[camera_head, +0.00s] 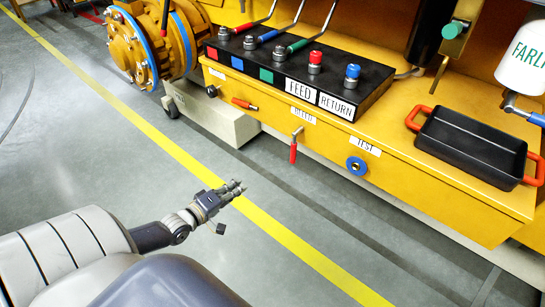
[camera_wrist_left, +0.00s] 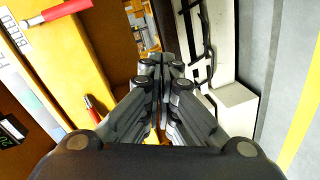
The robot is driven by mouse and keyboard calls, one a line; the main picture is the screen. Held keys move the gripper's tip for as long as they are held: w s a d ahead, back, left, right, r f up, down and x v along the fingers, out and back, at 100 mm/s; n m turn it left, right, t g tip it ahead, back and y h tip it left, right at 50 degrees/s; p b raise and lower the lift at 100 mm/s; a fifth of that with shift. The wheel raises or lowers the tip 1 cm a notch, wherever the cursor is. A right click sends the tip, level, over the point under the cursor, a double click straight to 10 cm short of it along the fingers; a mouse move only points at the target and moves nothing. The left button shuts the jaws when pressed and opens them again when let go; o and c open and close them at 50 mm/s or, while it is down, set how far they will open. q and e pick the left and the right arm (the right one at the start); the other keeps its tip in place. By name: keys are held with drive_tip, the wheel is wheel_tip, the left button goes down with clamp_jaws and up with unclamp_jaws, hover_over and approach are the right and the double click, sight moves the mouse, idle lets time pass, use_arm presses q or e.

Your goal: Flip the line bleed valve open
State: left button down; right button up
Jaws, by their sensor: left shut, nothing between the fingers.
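The line bleed valve has a red-handled lever (camera_head: 294,150) on the yellow front panel, under the BLEED label (camera_head: 304,114). The lever hangs down from a metal stem. In the left wrist view, the red lever (camera_wrist_left: 60,13) shows at the upper left, beside the sideways label. My left gripper (camera_head: 240,187) is shut and empty, over the floor in front of the panel and apart from the lever. Its closed fingers also show in the left wrist view (camera_wrist_left: 164,65). My right gripper is not in view.
A second red handle (camera_head: 245,104) lies nearly level on the panel, left of the bleed lever. A blue TEST knob (camera_head: 357,166) is to the right. A black tray (camera_head: 470,143) with orange handles sits on the yellow deck. The floor before the panel is clear.

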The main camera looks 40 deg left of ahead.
sight(296, 146)
use_arm(q)
wheel_tip(296, 146, up, 9)
drive_tip(key=w+d+n+t+h, duration=0.1)
drive_tip(key=w+n+t, duration=0.1)
drive_tip(key=shift+d+r+n+b, duration=0.2)
drive_tip(key=shift+d+n+b, duration=0.1)
drive_tip(key=shift+n, duration=0.1)
drive_tip(key=shift+w, duration=0.1)
drive_tip(key=w+d+p, duration=0.2)
drive_tip(key=w+d, duration=0.3)
drive_tip(key=w, duration=0.5)
drive_tip(key=shift+w, duration=0.2)
drive_tip(key=shift+d+f, duration=0.1)
drive_tip(key=shift+d, duration=0.05)
drive_tip(key=shift+d+f+n, duration=0.1)
drive_tip(key=shift+d+n, duration=0.05)
drive_tip(key=shift+n, duration=0.25)
